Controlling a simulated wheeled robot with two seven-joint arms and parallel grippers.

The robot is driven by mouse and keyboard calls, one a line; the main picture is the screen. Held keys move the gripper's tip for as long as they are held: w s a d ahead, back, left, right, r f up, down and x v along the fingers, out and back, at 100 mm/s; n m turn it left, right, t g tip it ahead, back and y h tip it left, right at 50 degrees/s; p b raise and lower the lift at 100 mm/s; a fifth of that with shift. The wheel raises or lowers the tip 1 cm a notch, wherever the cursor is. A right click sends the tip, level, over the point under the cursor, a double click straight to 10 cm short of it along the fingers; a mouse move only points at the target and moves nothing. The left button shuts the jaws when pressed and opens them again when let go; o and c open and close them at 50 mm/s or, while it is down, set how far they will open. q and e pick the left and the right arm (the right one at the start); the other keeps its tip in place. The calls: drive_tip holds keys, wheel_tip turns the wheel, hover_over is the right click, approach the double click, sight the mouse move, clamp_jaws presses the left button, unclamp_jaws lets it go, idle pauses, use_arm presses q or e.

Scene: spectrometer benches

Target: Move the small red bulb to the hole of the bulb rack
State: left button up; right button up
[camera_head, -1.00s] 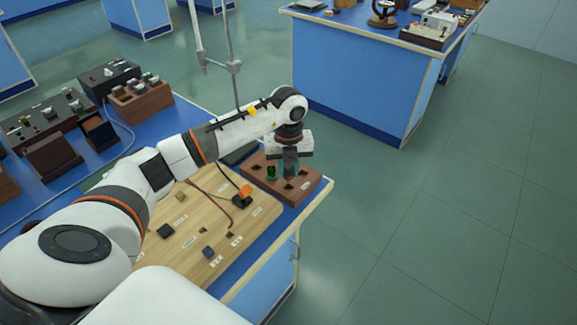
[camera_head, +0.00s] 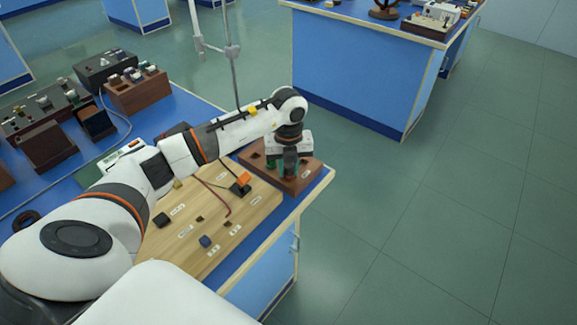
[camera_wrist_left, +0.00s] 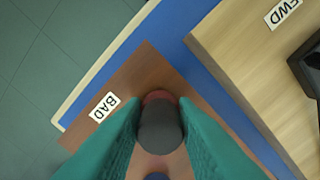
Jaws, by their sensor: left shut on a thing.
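My left gripper (camera_head: 289,174) is over the brown wooden bulb rack (camera_head: 312,166), pointing down. In the left wrist view its teal fingers (camera_wrist_left: 160,135) are shut on the small red bulb. The bulb's dark grey base (camera_wrist_left: 160,128) faces the camera, and a rim of red (camera_wrist_left: 157,96) shows past it. The fingers and bulb cover the rack's middle, so I cannot tell whether the bulb touches a hole. My right gripper is not in view.
A green bulb (camera_head: 271,163) stands in the rack close left of the fingers, partly hidden. A light wooden board (camera_head: 225,222) with an orange-topped switch (camera_head: 241,182) lies beside the rack. A metal stand rod (camera_head: 237,80) rises behind my arm. Open floor lies right of the bench.

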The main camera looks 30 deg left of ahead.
use_arm(q)
drive_tip(key=o, duration=1)
drive_tip(key=shift+o, duration=0.2)
wheel_tip(320, 180, up, 12)
drive_tip(key=shift+b, duration=0.4)
